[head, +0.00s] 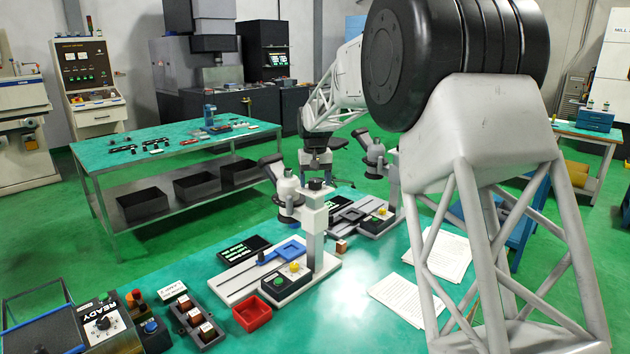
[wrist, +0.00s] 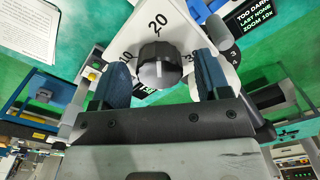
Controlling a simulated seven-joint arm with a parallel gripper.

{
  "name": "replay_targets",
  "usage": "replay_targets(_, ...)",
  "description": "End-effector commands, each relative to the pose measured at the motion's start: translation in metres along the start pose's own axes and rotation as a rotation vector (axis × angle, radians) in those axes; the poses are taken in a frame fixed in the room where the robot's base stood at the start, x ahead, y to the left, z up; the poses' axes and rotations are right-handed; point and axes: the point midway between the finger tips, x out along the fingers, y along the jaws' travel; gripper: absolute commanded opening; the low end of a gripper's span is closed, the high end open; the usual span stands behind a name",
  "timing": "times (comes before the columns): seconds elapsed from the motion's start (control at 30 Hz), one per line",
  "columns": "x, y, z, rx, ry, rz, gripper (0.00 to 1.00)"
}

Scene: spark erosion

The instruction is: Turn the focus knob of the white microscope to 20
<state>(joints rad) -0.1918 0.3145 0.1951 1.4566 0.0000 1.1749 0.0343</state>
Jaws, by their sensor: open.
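The white microscope (head: 314,222) stands on the near bench in the head view. Its black focus knob (head: 316,184) sits on top of the column. In the wrist view the knob (wrist: 160,66) has a pale line running roughly up and down the picture, about in line with the 20 on the white dial plate (wrist: 138,36). Which end is the pointer I cannot tell. The marks 10 and 30 are left and right of it. My gripper (head: 318,164) is just above the knob, open. In the wrist view its blue fingers are on either side, with visible gaps.
A second microscope (head: 376,160) stands close behind. A dark display (wrist: 258,14) reads TOO DARK, LAST NONE, ZOOM 10x. A red tray (head: 252,314), a READY box (head: 104,322) and papers (head: 402,298) lie on the bench.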

Motion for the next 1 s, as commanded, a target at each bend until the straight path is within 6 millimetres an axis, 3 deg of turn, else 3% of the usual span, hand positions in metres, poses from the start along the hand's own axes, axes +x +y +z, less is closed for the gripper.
replay_targets(0.27,-0.013,0.000,0.000,0.000,0.002,0.000,0.70)
replay_targets(0.73,-0.068,0.000,0.000,0.000,0.001,0.000,0.70)
replay_targets(1.0,-0.079,0.000,0.000,0.000,0.001,0.000,0.70)
